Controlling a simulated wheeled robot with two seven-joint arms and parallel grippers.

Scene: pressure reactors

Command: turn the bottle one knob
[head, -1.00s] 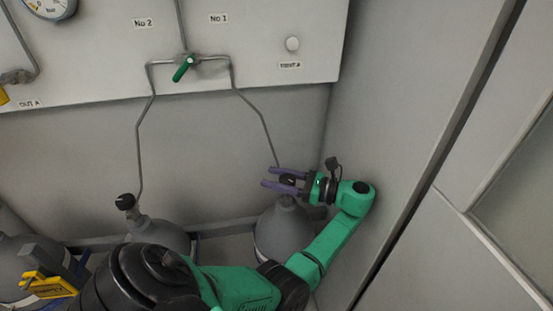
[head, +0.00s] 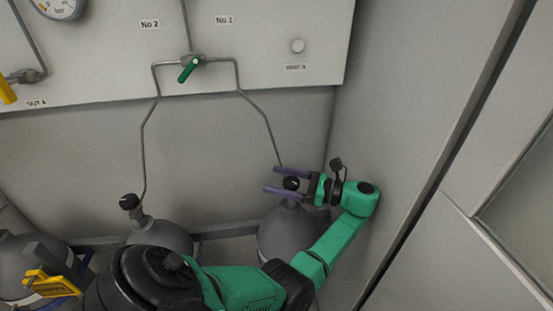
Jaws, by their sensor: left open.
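The bottle one knob (head: 291,183) is a small black knob on top of the right-hand grey bottle (head: 284,235), below the panel's "No 1" label. My left gripper (head: 278,180) reaches in from the right side of it with its arm bent round. Its two purple fingers are open and lie on either side of the knob, one above and one below in the picture. I cannot tell whether they touch it.
A second grey bottle (head: 160,236) with a black knob (head: 129,202) stands to the left. A pipe with a green valve handle (head: 188,69) runs along the panel (head: 100,65). A grey wall (head: 400,120) is close on the right. A rail (head: 225,230) runs behind the bottles.

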